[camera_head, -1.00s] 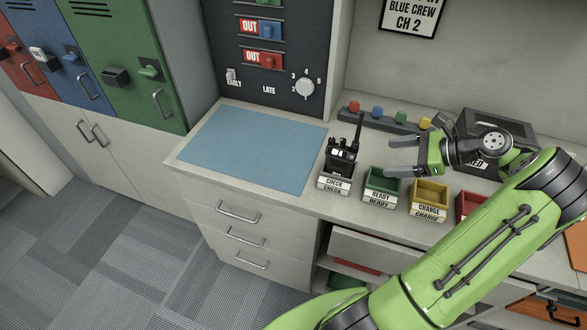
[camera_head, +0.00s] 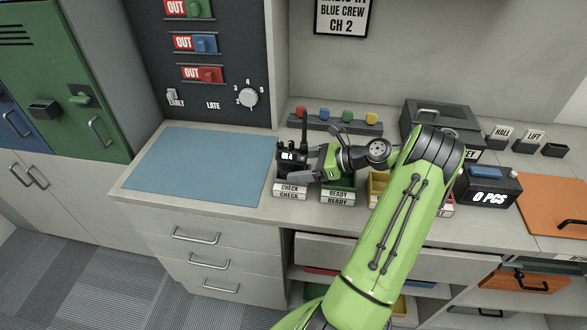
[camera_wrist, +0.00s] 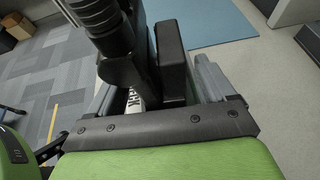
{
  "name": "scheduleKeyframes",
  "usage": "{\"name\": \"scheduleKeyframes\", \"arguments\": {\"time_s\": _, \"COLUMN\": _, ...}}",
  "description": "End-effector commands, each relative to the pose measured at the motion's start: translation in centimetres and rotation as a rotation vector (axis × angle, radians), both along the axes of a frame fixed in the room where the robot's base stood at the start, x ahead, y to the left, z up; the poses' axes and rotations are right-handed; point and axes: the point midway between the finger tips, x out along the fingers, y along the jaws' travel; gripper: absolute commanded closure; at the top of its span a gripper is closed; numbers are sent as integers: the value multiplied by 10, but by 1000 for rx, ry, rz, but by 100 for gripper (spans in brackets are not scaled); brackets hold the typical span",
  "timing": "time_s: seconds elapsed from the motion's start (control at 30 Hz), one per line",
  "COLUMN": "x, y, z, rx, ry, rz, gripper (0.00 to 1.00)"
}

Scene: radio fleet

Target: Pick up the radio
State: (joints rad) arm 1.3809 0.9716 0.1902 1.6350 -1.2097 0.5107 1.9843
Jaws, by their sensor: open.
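The black radio (camera_head: 290,160) stands upright in the tray labelled CHECK (camera_head: 290,191), its antenna pointing up. In the wrist view the radio (camera_wrist: 172,60) fills the space between my fingers, with its thick antenna close to the camera. My gripper (camera_head: 303,165) is open, with its fingers reaching left around the radio; one finger shows in front of it. In the wrist view my gripper (camera_wrist: 155,88) has a finger on each side of the radio. I cannot tell whether either finger touches it.
The green READY tray (camera_head: 338,190) is just right of CHECK, under my gripper. A yellow tray (camera_head: 376,186) is partly hidden by my arm. A rack with coloured knobs (camera_head: 335,122) stands behind. The blue mat (camera_head: 200,165) at left is clear.

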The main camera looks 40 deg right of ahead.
Motion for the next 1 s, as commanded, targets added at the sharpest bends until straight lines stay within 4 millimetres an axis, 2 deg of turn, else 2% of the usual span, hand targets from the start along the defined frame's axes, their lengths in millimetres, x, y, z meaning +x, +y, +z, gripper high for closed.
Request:
{"name": "scheduleKeyframes", "arguments": {"time_s": 0.13, "x": 17, "y": 12, "z": -10, "rx": 0, "ry": -1, "rz": 2, "gripper": 17}}
{"name": "scheduleKeyframes", "arguments": {"time_s": 0.37, "x": 19, "y": 12, "z": -10, "rx": 0, "ry": 0, "rz": 0, "gripper": 17}}
{"name": "scheduleKeyframes", "arguments": {"time_s": 0.83, "x": 19, "y": 12, "z": -9, "rx": 0, "ry": 0, "rz": 0, "gripper": 89}}
{"name": "scheduleKeyframes", "arguments": {"time_s": 0.87, "x": 19, "y": 12, "z": -9, "rx": 0, "ry": 0, "rz": 0, "gripper": 92}}
{"name": "scheduleKeyframes", "arguments": {"time_s": 1.0, "x": 19, "y": 12, "z": -9, "rx": 0, "ry": -3, "rz": 1, "gripper": 93}}
